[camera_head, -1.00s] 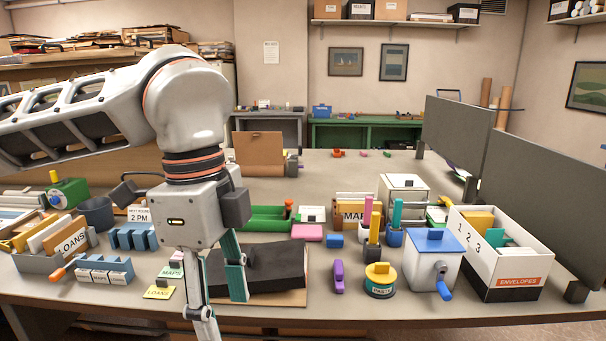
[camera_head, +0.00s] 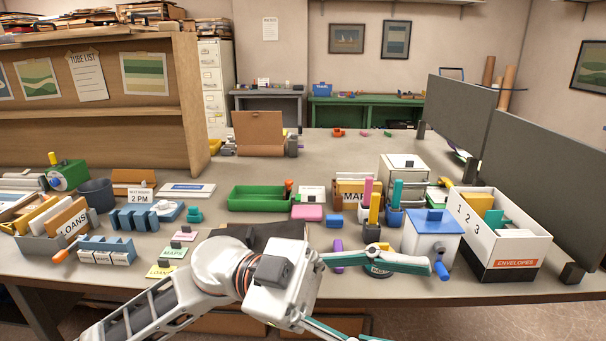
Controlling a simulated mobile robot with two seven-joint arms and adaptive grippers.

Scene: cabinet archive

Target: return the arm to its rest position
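My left arm comes in from the lower left, low over the front of the table. My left gripper (camera_head: 395,303) points right with its two fingers spread wide. Nothing shows between the fingers. One fingertip ends in front of the white box with a blue lid (camera_head: 431,237); the other finger runs toward the bottom edge. The gripper and wrist cover most of the black pad (camera_head: 262,231) and partly hide the paste jar (camera_head: 377,273) and the purple object (camera_head: 338,255). My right gripper is not in view.
The table (camera_head: 214,211) is crowded. Blue racks (camera_head: 105,250) and a LOANS file box (camera_head: 40,245) stand left, a green tray (camera_head: 260,199) in the middle. A white ENVELOPES box (camera_head: 515,250) and grey panels (camera_head: 548,185) stand right. The table's back middle is mostly clear.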

